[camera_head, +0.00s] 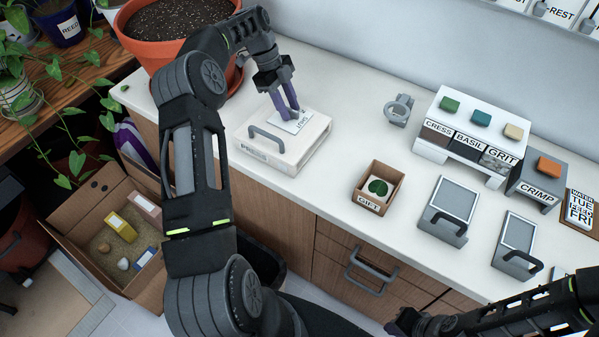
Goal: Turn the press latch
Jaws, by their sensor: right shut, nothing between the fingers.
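The press (268,158) is a low white box on the counter, left of centre, with "PRESS" on its front and a grey bar handle (267,139) on top. A white lettered card or plate (291,122) lies at its back. My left gripper (291,112) points down at this plate, its purple fingertips at or just above it. I cannot pick out a separate latch there, and whether the fingers hold anything is unclear. My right gripper (398,326) is low in the picture, shut and empty, away from the press.
A large terracotta pot (139,48) stands behind my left arm. An open GIFT box (364,199) is right of the press. A grey clamp-like fixture (398,109), labelled dispensers (425,149) and two grey stands stand further right. Counter between press and GIFT box is clear.

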